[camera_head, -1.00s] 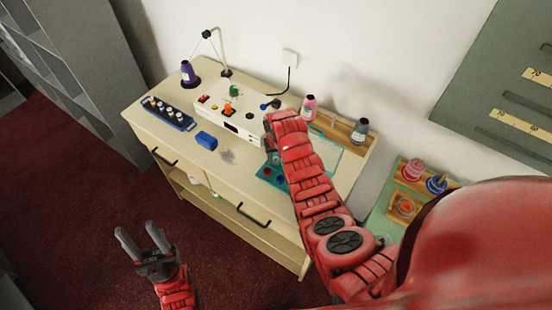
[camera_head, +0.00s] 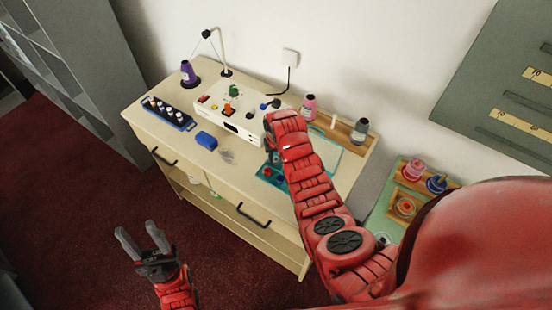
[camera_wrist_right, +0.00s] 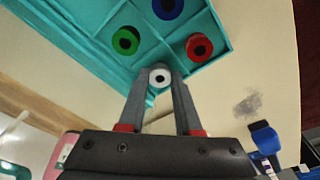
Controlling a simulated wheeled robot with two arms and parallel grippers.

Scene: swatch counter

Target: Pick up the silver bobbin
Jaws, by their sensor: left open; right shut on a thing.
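The silver bobbin (camera_wrist_right: 160,77), a small pale disc with a dark centre hole, is held between the fingertips of my right gripper (camera_wrist_right: 159,82) in the right wrist view. It overlaps the edge of the teal tray (camera_wrist_right: 220,22); I cannot tell whether it is clear of it. A green bobbin (camera_wrist_right: 125,41), a blue bobbin (camera_wrist_right: 168,6) and a red bobbin (camera_wrist_right: 199,46) sit in the tray. In the head view my right forearm hides most of the tray and the bobbin. My left gripper (camera_head: 136,230) is open and empty, over the floor in front of the counter.
The counter (camera_head: 180,152) also carries a white control box (camera_head: 228,122), a blue block (camera_head: 206,140), a rack of small bottles (camera_head: 167,112), a purple cone (camera_head: 189,74) and a wooden rack (camera_head: 345,132) with spools. A green side stand (camera_head: 380,215) is at right.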

